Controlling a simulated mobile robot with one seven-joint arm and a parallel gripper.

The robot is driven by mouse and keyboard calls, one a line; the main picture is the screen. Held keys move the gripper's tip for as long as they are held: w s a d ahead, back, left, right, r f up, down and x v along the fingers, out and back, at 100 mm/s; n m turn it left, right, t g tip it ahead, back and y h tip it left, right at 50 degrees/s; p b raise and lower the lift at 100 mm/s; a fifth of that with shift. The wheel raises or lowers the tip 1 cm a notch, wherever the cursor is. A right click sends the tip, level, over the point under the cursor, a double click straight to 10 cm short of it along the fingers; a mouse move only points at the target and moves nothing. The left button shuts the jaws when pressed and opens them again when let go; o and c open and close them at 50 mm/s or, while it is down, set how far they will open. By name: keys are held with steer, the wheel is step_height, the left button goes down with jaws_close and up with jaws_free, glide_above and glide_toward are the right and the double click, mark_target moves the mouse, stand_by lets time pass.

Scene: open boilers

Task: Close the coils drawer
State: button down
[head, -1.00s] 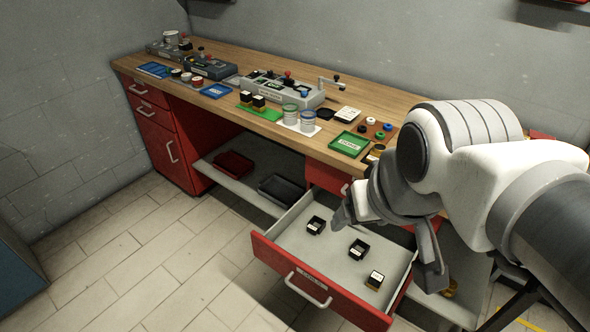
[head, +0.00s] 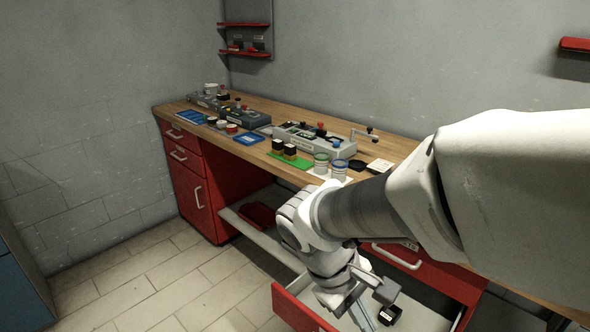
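The open drawer (head: 296,309) is at the bottom of the head view. It has a red front and a pale grey inside, is pulled out from under the workbench, and its front is partly cut off by the picture's lower edge. A small black coil piece (head: 389,315) lies inside it. My gripper (head: 364,304) points down over the drawer, its fingers spread with nothing seen between them. I cannot tell whether it touches the drawer. My arm and gripper hide part of the drawer, and its handle is out of view.
A shut red drawer with a pale handle (head: 398,257) is above it, right of my gripper. The wooden workbench (head: 262,150) carries testers, small cans and trays. A red cabinet (head: 196,195) stands left. The tiled floor (head: 165,283) left of the drawer is clear.

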steer(key=w+a+f+n+t+h+b, duration=0.1)
steer(key=w+a+f+n+h+b, duration=0.2)
steer(key=f, duration=0.5)
steer(key=w+a+f+n+t+h+b, duration=0.1)
steer(key=a+f+n+h+b, duration=0.2)
steer(key=f+n, duration=0.35)
steer(key=n+t+h+b, duration=0.2)
steer(key=n+t+b, duration=0.4)
steer(key=n+t, duration=0.45)
glide_toward(324, 331)
steer(key=shift+t, duration=0.25)
steer(key=b+x, duration=0.3)
steer(key=x, duration=0.3)
steer(key=shift+w+d, duration=0.2)
steer(key=shift+d, duration=0.2)
